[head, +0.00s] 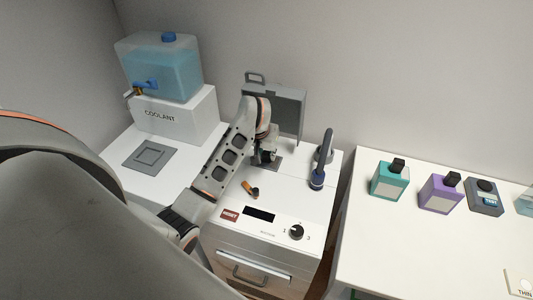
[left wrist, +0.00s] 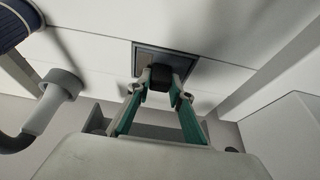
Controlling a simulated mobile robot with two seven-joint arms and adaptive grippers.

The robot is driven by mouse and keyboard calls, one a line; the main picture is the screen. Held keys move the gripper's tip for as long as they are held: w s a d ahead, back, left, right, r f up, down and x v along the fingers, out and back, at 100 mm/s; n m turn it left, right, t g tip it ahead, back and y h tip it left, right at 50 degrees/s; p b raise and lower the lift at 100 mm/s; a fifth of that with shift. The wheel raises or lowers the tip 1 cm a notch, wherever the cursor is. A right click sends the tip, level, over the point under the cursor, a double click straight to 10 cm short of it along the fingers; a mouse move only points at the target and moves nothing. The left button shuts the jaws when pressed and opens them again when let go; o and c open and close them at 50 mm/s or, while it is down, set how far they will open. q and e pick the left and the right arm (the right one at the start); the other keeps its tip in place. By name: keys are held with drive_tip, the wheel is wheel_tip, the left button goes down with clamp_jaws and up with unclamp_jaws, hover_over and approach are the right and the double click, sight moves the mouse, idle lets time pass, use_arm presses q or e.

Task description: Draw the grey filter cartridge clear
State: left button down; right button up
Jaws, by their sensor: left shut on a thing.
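My left gripper (head: 265,158) reaches over the white machine's top to the square opening in front of its raised grey lid. In the left wrist view, my left gripper (left wrist: 161,86) is shut on a dark knob or grip, apparently the top of the filter cartridge (left wrist: 161,76). The cartridge sits at the dark-framed square opening (left wrist: 190,66). Most of its body is hidden by the fingers and the opening, so I cannot tell how deep it sits. My right gripper is not in view.
The grey lid (head: 288,112) stands open behind the opening. An orange-and-black lever (head: 250,189) is in front. A coolant tank (head: 165,70) is left; several bottles stand on the right table (head: 400,235).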

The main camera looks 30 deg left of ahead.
use_arm(q)
drive_tip(key=shift+r, duration=0.2)
drive_tip(key=shift+r+p, duration=0.4)
drive_tip(key=shift+r+p, duration=0.55)
drive_tip(key=shift+r, duration=0.1)
drive_tip(key=shift+r, duration=0.1)
drive_tip(key=shift+r+p, duration=0.8)
drive_tip(key=shift+r, duration=0.4)
drive_tip(key=shift+r, duration=0.3)
drive_tip(key=shift+r, duration=0.35)
drive_tip(key=shift+r, duration=2.95)
